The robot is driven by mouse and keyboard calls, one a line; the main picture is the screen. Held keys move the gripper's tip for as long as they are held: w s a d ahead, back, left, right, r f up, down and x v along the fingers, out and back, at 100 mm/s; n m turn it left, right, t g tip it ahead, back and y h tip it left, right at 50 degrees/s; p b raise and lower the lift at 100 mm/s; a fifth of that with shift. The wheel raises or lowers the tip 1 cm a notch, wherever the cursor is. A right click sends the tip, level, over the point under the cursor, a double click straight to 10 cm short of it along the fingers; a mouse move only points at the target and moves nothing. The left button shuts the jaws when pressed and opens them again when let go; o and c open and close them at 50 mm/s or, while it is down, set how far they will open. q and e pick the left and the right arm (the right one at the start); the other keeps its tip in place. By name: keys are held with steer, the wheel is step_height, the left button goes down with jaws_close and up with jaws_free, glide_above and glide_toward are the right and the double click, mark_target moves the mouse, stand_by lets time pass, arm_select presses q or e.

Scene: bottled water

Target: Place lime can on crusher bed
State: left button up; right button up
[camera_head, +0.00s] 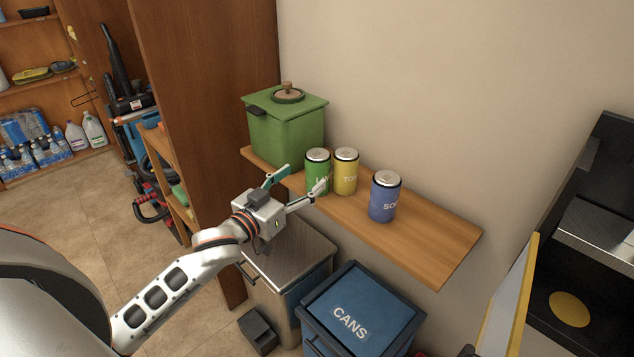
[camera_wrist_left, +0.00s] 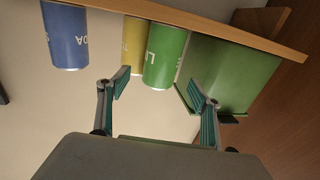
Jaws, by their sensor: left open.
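The lime can (camera_head: 317,160) is green with white lettering and stands upright on the wooden shelf (camera_head: 440,240), left of a yellow can (camera_head: 346,166). It also shows in the left wrist view (camera_wrist_left: 166,54), lying in the picture between my finger directions. My left gripper (camera_head: 306,180) is open and empty, its fingers pointing at the lime can from the front; in the left wrist view the fingertips (camera_wrist_left: 152,80) look just short of or beside it. A dark machine at the right has a yellow disc (camera_head: 569,309) on its floor, which seems to be the crusher bed. My right gripper does not show.
A blue can (camera_head: 384,197) stands right of the yellow one. A green lidded box (camera_head: 285,130) is close on the left. Below are a metal-topped bin (camera_head: 290,255) and a blue CANS bin (camera_head: 360,305). A yellow-edged panel (camera_head: 508,300) stands before the machine.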

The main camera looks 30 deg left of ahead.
arm_select(q)
steer(key=w, duration=0.5)
steer(key=shift+d+f, duration=0.15)
steer(key=shift+d, duration=0.1)
steer(key=shift+w+d, duration=0.1)
steer(key=shift+w, duration=0.15)
steer(key=c, duration=1)
step_height(320, 180, up, 20)
steer(key=p, duration=0.5)
steer(key=n+y, duration=0.1)
glide_above(310, 172)
steer(key=s+d, duration=0.5)
steer(key=s, duration=0.1)
step_height(310, 172, down, 10)
steer(key=s+d+f+y, duration=0.1)
steer(key=s+d+f, duration=0.2)
steer(key=s+f, duration=0.4)
steer(key=s, duration=0.5)
steer(key=shift+s+d+f+n+y, duration=0.2)
steer(key=shift+f+n+y, duration=0.1)
steer(key=shift+f, duration=0.05)
